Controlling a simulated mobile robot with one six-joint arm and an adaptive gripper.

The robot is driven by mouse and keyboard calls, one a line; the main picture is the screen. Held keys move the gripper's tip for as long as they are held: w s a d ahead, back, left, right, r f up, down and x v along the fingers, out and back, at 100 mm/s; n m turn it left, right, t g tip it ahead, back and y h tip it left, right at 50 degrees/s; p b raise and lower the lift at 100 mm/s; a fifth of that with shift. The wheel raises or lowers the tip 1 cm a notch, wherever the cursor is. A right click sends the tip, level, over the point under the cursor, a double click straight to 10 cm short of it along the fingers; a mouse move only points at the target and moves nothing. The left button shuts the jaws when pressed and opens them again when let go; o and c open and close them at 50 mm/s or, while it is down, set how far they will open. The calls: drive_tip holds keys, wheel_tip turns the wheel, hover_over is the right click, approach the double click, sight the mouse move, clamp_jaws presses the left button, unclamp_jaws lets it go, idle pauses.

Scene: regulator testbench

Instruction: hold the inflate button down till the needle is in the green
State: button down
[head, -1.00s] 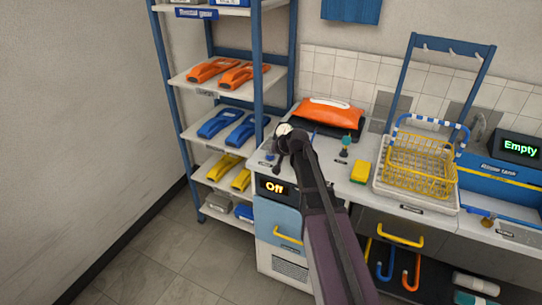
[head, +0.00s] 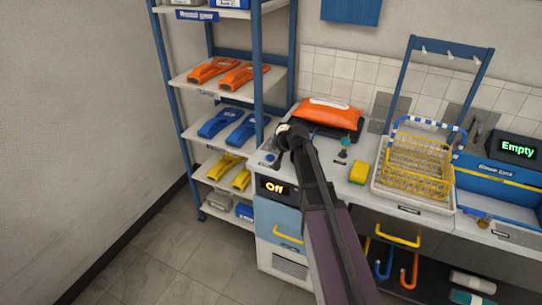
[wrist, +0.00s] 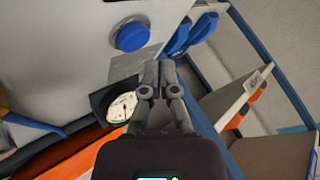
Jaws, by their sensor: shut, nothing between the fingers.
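A round blue button (wrist: 131,36) sits on a pale panel in the wrist view. It also shows small at the left end of the counter in the head view (head: 270,157). A dial gauge (wrist: 122,107) with a white face in a dark housing stands near it in the wrist view; its needle is too small to read against the coloured marks. My gripper (wrist: 159,68) is shut and empty. In the wrist view its fingertips lie to the right of the button and the gauge, apart from the button. In the head view my arm hides the gauge.
An orange bag (head: 330,110) lies on a black pad behind my gripper. A display reading "Off" (head: 275,188) is on the counter front. A yellow sponge (head: 358,173) and a yellow wire basket (head: 418,168) stand to the right. A blue shelf rack (head: 257,70) rises close on the left.

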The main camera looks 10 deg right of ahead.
sight(270, 157)
drive_tip(key=shift+r+p, duration=1.9)
drive_tip(key=shift+r, duration=0.25)
drive_tip(key=s+f+n+g+h, duration=0.1)
drive_tip(key=s+g, duration=0.3)
drive_tip(key=s, duration=1)
drive_tip(key=s+f+n+g+h+p, duration=0.1)
drive_tip(key=s+f+n+g+h, duration=0.1)
drive_tip(key=s, duration=1.2)
drive_tip(key=shift+s+f+g+h, duration=0.3)
drive_tip(key=shift+f+g+h, duration=0.45)
drive_tip(key=shift+g, duration=0.25)
drive_tip(key=shift+s+d, duration=0.1)
